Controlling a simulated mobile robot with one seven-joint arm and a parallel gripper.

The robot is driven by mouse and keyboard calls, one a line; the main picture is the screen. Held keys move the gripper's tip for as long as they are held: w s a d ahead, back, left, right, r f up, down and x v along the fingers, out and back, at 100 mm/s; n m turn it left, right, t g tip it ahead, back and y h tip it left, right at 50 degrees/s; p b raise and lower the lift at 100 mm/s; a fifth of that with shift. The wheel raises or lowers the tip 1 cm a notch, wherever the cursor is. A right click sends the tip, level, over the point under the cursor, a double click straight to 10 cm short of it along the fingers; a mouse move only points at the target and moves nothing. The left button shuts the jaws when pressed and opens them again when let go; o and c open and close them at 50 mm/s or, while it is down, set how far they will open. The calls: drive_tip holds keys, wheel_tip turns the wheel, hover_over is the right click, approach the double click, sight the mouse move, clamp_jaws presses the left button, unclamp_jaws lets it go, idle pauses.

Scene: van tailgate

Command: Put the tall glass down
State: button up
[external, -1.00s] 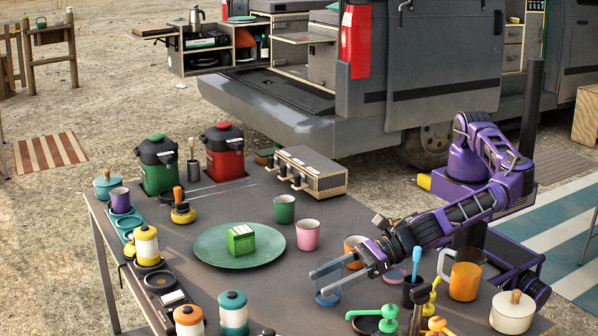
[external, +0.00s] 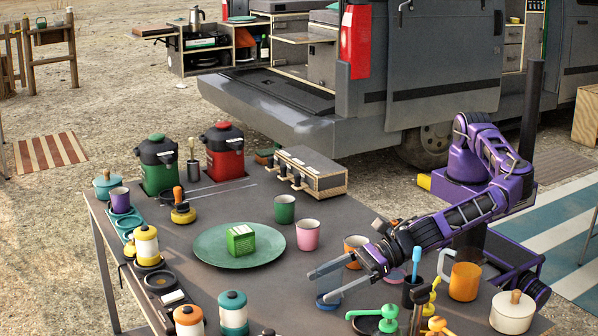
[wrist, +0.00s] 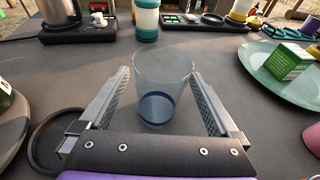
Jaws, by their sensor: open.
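The tall glass (wrist: 163,85) is clear with a dark blue band at its bottom. It stands upright on the dark table (wrist: 228,129) in the wrist view. My gripper (wrist: 158,74) is open, with one finger on each side of the glass and a gap visible beside it. In the external view my gripper (external: 318,287) is low over the table, and only the blue bottom of the glass (external: 328,302) shows clearly; the rest is faint between the fingers.
An orange cup (external: 355,250) and a pink cup (external: 308,235) stand behind my gripper. A green plate (external: 215,255) holding a green box (external: 240,240) lies to the left. Green and yellow pump tops and a dark pan (external: 366,325) are close in front on the right.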

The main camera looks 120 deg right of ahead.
drive_tip(key=s+r, duration=0.2)
drive_tip(key=s, duration=0.1)
drive_tip(key=shift+a+p, duration=0.35)
wheel_tip(320, 180, up, 5)
drive_tip(key=shift+w+f+p, duration=0.1)
drive_tip(key=shift+f+p, duration=0.1)
drive_tip(key=shift+p, duration=0.1)
drive_tip(key=shift+r, duration=0.75)
